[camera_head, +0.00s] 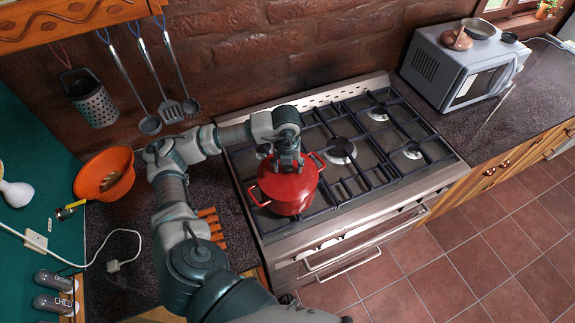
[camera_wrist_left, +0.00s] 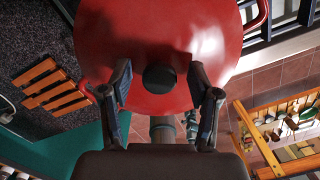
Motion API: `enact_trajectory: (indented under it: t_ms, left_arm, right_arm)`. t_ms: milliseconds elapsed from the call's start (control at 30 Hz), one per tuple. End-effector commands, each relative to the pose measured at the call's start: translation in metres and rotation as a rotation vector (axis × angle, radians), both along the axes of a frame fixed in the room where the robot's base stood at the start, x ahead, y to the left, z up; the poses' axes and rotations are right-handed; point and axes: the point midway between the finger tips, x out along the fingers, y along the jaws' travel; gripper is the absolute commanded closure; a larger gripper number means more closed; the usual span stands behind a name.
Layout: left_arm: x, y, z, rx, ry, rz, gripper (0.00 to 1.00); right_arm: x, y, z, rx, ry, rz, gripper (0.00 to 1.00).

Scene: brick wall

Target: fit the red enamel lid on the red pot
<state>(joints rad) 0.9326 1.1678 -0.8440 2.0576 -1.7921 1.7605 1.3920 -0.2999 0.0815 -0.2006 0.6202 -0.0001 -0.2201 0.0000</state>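The red pot (camera_head: 287,204) stands on the front left part of the stove, with a red handle on either side. The red enamel lid (camera_wrist_left: 150,35) fills the top of the left wrist view and has a round black knob (camera_wrist_left: 159,79). The lid appears to lie on the pot, but my arm hides part of the rim, so I cannot tell how closely it sits. My left gripper (camera_head: 288,168) points down over the middle of the lid. Its two fingers are apart on either side of the knob, with a gap visible on both sides. My right gripper is not in view.
The stove grates (camera_head: 345,150) right of the pot are empty. A slatted wooden trivet (camera_head: 212,227) lies on the counter left of the stove. An orange bowl (camera_head: 104,174) is further left. Utensils (camera_head: 170,100) hang on the brick wall. A microwave (camera_head: 465,65) stands at right.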

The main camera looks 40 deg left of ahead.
Motion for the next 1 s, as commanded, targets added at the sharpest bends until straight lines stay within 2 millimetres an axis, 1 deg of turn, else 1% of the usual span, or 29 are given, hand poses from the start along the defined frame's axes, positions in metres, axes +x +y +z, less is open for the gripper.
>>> enact_trajectory:
  t_ms: [233, 367, 467, 600, 733, 800, 900, 1000]
  left_arm:
    - [0.000, 0.000, 0.000, 0.000, 0.001, 0.000, 0.38]
    - [0.000, 0.000, 0.010, -0.001, -0.001, 0.000, 0.38]
    - [-0.001, 0.000, 0.028, -0.001, -0.004, 0.000, 0.38]
    - [-0.002, -0.001, 0.061, -0.002, -0.004, -0.002, 0.38]
    - [-0.004, -0.001, 0.089, -0.001, -0.003, 0.000, 0.38]
    - [-0.005, -0.001, 0.100, -0.001, -0.003, 0.000, 0.38]
    - [-0.006, -0.001, 0.111, -0.001, -0.002, 0.000, 0.38]
    - [-0.006, -0.001, 0.117, -0.002, -0.001, 0.000, 0.38]
  right_arm:
    - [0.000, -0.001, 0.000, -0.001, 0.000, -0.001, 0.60]
    - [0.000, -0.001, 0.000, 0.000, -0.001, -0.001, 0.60]
    - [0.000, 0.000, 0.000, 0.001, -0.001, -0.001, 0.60]
    - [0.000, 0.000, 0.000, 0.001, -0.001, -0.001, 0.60]
    - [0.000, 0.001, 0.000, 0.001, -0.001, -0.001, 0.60]
    - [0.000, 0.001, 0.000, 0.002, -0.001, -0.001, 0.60]
    - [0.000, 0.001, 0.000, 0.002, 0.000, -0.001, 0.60]
    - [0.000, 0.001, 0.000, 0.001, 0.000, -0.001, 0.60]
